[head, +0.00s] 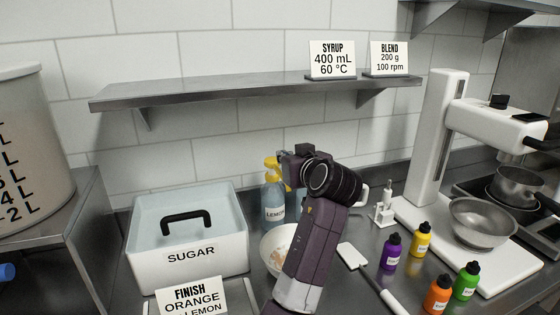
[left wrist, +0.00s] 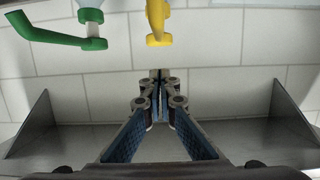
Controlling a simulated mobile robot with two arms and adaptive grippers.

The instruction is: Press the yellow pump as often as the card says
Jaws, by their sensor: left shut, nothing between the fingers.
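A bottle labelled LEMON (head: 273,208) with a yellow pump (head: 270,164) stands on the counter behind a white bowl. In the left wrist view the yellow pump (left wrist: 157,22) shows at the top, beyond my fingertips and apart from them. A green pump (left wrist: 70,38) shows to its left. My left gripper (head: 290,157) is beside the yellow pump in the head view; its arm hides part of what lies behind. In the left wrist view my left gripper (left wrist: 160,75) is shut and empty. The card (head: 192,298) reads FINISH, ORANGE, LEMON; its lower part is cut off and I see no counts.
The white bowl (head: 269,253) is partly behind my arm. A SUGAR bin (head: 190,275) stands left. A spatula (head: 354,257) and several small coloured bottles lie or stand right, near a white mixer (head: 440,130). A metal shelf (head: 230,92) with two signs runs above.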

